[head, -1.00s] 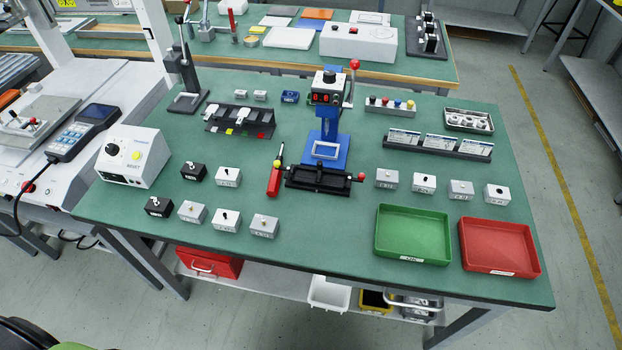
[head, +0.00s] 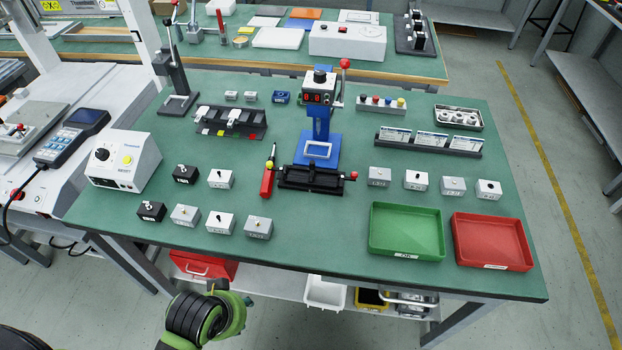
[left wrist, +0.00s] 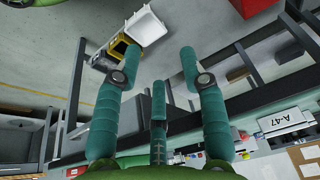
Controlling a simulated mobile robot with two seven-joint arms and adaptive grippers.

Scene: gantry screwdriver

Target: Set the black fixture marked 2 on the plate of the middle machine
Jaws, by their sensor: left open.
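Two small black fixtures with knobs on top sit at the left of the green table, one further back (head: 186,174) and one nearer the front edge (head: 151,212). Their marks are too small to read. The middle machine (head: 320,122) is a blue press with a red-knobbed lever. Its pale-framed plate (head: 306,150) looks empty. My left arm shows below the table's front edge in the head view. My left gripper (left wrist: 160,62) is open and empty in the left wrist view, its teal fingers spread below the table, away from the fixtures. My right gripper is not in view.
Grey and white fixtures (head: 220,222) stand near the black ones. A white control box (head: 124,160) is at the left. A red-handled tool (head: 267,181) and black vise (head: 310,179) stand before the press. Green (head: 405,254) and red (head: 490,265) trays are at front right.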

